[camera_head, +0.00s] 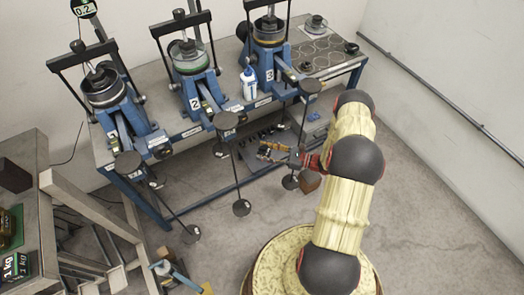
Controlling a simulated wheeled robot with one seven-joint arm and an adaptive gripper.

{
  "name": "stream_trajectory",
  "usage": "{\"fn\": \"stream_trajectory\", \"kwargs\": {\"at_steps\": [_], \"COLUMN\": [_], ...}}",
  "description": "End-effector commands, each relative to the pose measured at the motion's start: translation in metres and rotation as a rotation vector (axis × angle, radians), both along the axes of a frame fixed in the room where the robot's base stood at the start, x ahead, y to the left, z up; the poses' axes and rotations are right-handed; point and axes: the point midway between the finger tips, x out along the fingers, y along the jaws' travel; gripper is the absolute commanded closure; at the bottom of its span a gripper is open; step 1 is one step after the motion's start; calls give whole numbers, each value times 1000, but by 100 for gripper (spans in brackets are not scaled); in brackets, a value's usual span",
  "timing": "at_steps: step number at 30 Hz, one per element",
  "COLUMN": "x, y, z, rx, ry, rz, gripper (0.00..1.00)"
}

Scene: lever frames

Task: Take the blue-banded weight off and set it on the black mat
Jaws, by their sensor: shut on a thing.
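Three blue lever frames, numbered 1 (119,118), 2 (190,85) and 3 (268,58), stand on the bench. Long rods with dark discs hang at their front, with lower discs (242,208) near the floor. My gripper (266,151) is in front of the bench, below frames 2 and 3, pointing left. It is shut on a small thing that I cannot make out. I cannot pick out a blue band on any weight at this size. The black mat (322,69) with ring outlines lies on the bench's right end.
A white bottle (249,84) stands between frames 2 and 3. A side table (38,180) with boxes is at the left. The floor at the right is clear.

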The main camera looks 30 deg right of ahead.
Motion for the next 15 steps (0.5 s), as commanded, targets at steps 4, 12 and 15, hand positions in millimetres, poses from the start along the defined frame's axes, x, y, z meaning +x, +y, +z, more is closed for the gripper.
{"fn": "stream_trajectory", "kwargs": {"at_steps": [4,12,15], "x": [-5,-13,-16], "y": [-5,-13,-17], "z": [1,0,0], "rx": [0,0,1], "ry": [-1,-1,-1], "rz": [-1,-1,-1], "gripper": [89,89,89]}}
